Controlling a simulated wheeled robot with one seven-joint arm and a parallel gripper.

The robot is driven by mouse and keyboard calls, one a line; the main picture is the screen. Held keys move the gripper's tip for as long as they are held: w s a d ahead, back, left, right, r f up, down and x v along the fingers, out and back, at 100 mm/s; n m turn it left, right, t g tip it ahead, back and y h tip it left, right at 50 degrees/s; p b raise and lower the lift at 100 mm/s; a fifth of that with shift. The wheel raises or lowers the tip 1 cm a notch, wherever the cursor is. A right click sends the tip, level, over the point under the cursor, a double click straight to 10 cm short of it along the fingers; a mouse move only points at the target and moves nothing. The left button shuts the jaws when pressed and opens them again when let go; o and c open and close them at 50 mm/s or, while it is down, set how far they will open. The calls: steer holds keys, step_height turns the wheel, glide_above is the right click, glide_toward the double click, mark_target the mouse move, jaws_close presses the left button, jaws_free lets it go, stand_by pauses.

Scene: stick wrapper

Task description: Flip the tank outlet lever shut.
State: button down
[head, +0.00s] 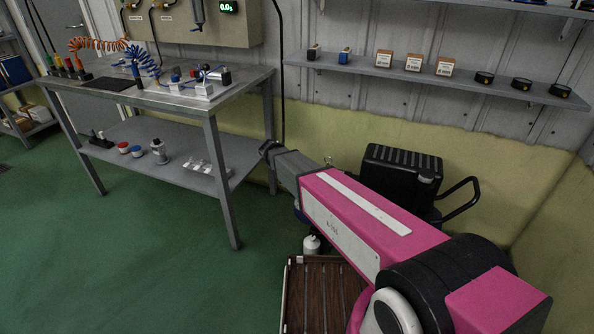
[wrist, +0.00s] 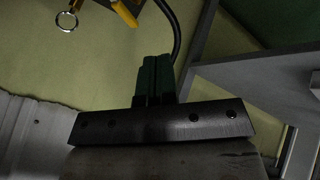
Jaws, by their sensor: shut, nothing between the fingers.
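A yellow lever (wrist: 125,12) shows at the top edge of the wrist view, cut off by the frame, with a metal ring (wrist: 67,21) hanging to its left. I cannot tell the lever's exact setting. In the head view the black machine (head: 398,178) stands by the wall, partly behind my pink arm, and the lever is not visible there. My gripper (wrist: 155,60) has its two dark fingers together and empty. In the wrist view its tips lie below and right of the lever, apart from it.
A grey workbench (head: 205,97) with fittings and coiled hoses stands left of my arm. A wall shelf (head: 440,78) with small boxes runs above the machine. A slatted brown pallet or crate (head: 322,295) lies below my arm. The green floor at left is clear. A black hose (wrist: 172,25) passes behind my fingers.

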steer(key=shift+w+d+f, duration=1)
steer(key=shift+w+f, duration=0.25)
steer(key=shift+f, duration=0.05)
steer(key=shift+w+d+f, duration=1.05)
steer(key=shift+w+f, duration=0.15)
steer(key=shift+f, duration=0.15)
steer(key=shift+w+d+f, duration=1)
steer(key=shift+w+f, duration=0.25)
steer(key=shift+f, duration=0.05)
